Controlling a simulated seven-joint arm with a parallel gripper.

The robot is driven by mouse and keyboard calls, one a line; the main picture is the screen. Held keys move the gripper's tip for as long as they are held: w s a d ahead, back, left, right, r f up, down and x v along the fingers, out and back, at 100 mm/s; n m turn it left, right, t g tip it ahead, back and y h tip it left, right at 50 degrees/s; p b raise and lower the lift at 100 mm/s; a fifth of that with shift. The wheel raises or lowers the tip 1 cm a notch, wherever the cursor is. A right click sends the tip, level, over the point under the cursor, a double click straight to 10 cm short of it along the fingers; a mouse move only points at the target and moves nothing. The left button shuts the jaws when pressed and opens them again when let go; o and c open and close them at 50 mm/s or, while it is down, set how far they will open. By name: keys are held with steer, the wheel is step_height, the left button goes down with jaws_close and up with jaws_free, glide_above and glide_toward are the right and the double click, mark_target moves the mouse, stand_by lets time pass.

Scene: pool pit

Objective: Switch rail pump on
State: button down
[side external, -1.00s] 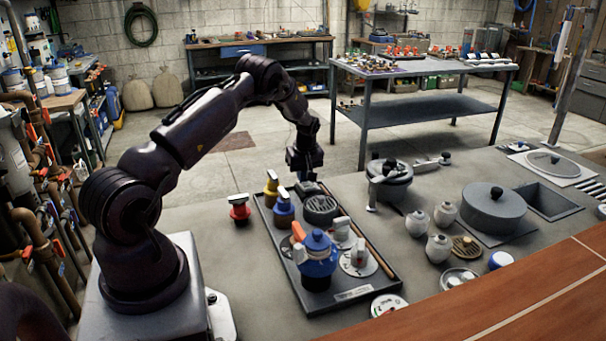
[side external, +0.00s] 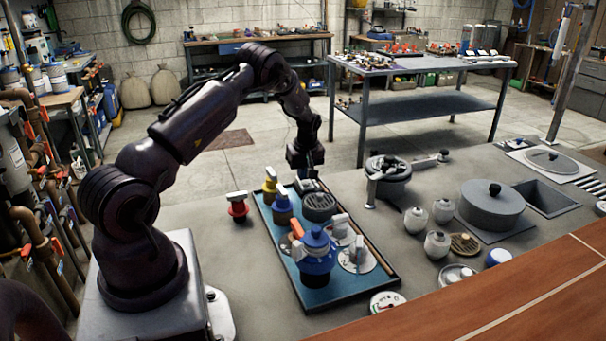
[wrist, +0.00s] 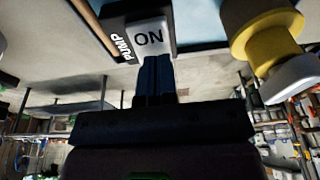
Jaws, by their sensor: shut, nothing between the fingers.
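The rail pump switch (wrist: 150,38) shows in the wrist view as a pale block marked ON. A black label reading PUMP (wrist: 122,42) stands beside it. My gripper (wrist: 155,75) is shut and empty, with its fingertips at the edge of the ON face. They look to be touching it or very close. In the side view my gripper (side external: 307,175) points down at the far end of the board (side external: 315,297), which is blue there. The switch is mostly hidden behind the gripper in that view.
A yellow valve (wrist: 262,38) stands close to my gripper, also in the side view (side external: 271,182). Blue valves (side external: 317,245), a round black grille (side external: 320,206) and a red valve (side external: 237,205) are nearby. Pots and lids (side external: 490,205) stand to the right.

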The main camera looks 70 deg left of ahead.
steer(key=d+v, duration=0.1)
steer(key=v, duration=1.2)
steer(key=shift+d, duration=0.4)
steer(key=s+d+r+m+t+h, duration=0.1)
steer(key=s+d+r+m, duration=0.4)
steer(key=d, duration=0.5)
steer(key=s+d+r+m+t, duration=0.2)
steer(key=s+d+r+m, duration=0.4)
steer(key=d, duration=0.5)
steer(key=s+d+r+m+t+h, duration=0.1)
steer(key=s+d+r+m+t, duration=0.1)
steer(key=s+d+r+m, duration=0.4)
steer(key=s+d+m, duration=0.1)
steer(key=s+d, duration=0.1)
steer(key=d, duration=0.3)
steer(key=shift+s+d+t+h, duration=0.2)
steer(key=shift+s+t+h, duration=0.05)
steer(key=shift+t+h, duration=0.05)
steer(key=shift+r, duration=0.1)
